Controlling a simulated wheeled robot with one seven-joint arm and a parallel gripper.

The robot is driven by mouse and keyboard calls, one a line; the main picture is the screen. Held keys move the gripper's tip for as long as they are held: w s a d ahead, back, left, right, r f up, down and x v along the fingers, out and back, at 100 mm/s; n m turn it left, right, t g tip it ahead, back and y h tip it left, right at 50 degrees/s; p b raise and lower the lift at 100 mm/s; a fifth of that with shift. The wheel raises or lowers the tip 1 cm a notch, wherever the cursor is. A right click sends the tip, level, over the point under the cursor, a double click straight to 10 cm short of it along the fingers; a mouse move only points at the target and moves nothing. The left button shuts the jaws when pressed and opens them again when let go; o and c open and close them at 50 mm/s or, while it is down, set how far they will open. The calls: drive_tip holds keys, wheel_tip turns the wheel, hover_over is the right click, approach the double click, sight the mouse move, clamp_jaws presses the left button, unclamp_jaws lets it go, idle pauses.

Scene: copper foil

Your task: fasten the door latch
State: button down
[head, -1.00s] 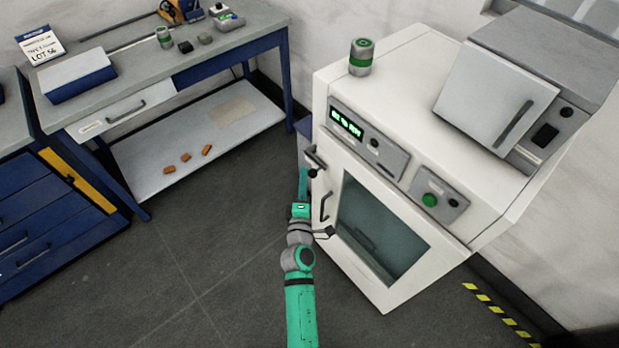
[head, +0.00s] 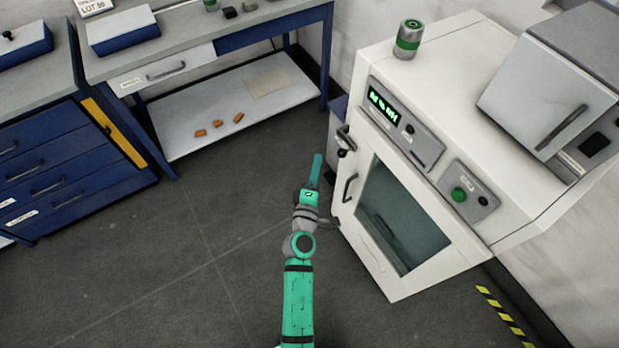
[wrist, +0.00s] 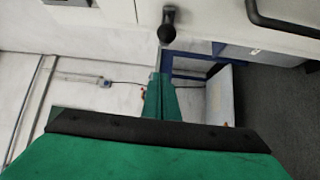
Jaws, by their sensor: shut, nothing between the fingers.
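The door (head: 385,235) of the white oven looks closed or nearly closed against the body. It has a dark window and a black bar handle (head: 349,188). The latch (head: 343,142), with a dark round knob, sits at the door's upper left edge; I cannot tell whether it is engaged. In the wrist view the latch knob (wrist: 167,32) is at the top centre, just beyond the fingertips. My green gripper (head: 317,162) is shut and empty, left of the latch and apart from it. Its fingers also show in the wrist view (wrist: 160,90).
The oven (head: 455,100) carries a green-banded can (head: 408,38) and a grey box with a handle (head: 545,85). A blue workbench (head: 215,42) and a drawer cabinet (head: 60,165) stand left. The floor (head: 230,220) between is clear.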

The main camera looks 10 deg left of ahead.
drive_tip(key=shift+s+a+f, duration=0.45)
drive_tip(key=shift+s+f, duration=0.3)
drive_tip(key=shift+f, duration=0.15)
drive_tip(key=shift+s+a+f, duration=0.45)
drive_tip(key=shift+s+f, duration=0.25)
drive_tip(key=shift+f, duration=0.15)
drive_tip(key=shift+d, duration=0.1)
drive_tip(key=s+f+m+g+y, duration=0.25)
drive_tip(key=s+m, duration=0.55)
drive_tip(key=s, duration=1.4)
drive_tip(key=s+d+r+m, duration=0.2)
drive_tip(key=s+r+m, duration=0.2)
drive_tip(key=s, duration=0.3)
drive_tip(key=s+d+r+m, duration=0.2)
drive_tip(key=s+r+m, duration=0.2)
drive_tip(key=s+r, duration=0.2)
drive_tip(key=shift+s+d+r+m, duration=0.3)
drive_tip(key=shift+s+d+r, duration=0.1)
drive_tip(key=shift+s, duration=0.65)
